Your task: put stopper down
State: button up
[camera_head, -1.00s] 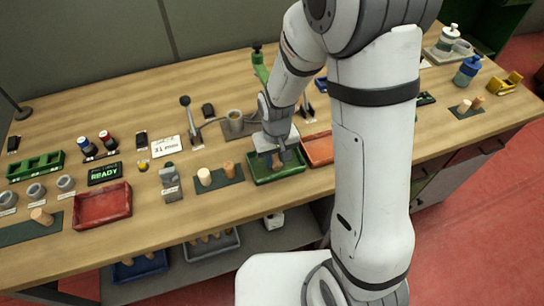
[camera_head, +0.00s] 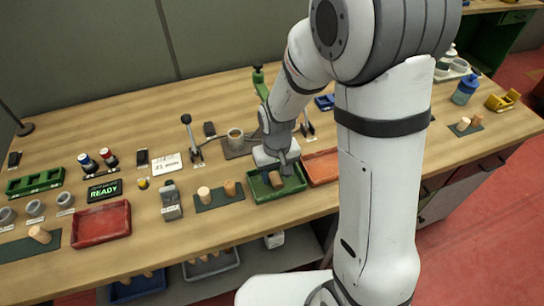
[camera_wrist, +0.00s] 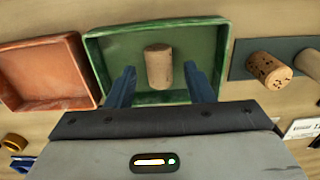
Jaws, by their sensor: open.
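A light brown cork stopper (camera_wrist: 158,67) lies on the floor of the green tray (camera_wrist: 97,62) in the wrist view. The head view shows the same stopper (camera_head: 276,179) in the green tray (camera_head: 262,191), partly close to my gripper. My gripper (camera_wrist: 160,80) is open, with its two blue fingers apart to either side of the stopper's lower end. I cannot tell whether either finger touches it; a gap shows on both sides. My gripper (camera_head: 285,168) also shows over the tray in the head view.
A red-orange tray (camera_head: 322,167) adjoins the green tray. A dark mat (camera_head: 222,199) with two stoppers lies on its other side. A red tray (camera_head: 101,224) and a grey device (camera_head: 171,202) stand further left. Bare wood shows in front of the trays.

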aim_at(276, 178)
notch_tip(276, 178, up, 10)
jog(key=s+d+r+m+t, duration=0.3)
jog(key=s+d+r, duration=0.6)
jog(key=s+d, duration=0.2)
jog(key=shift+s, duration=0.8)
jog(key=shift+w, duration=0.15)
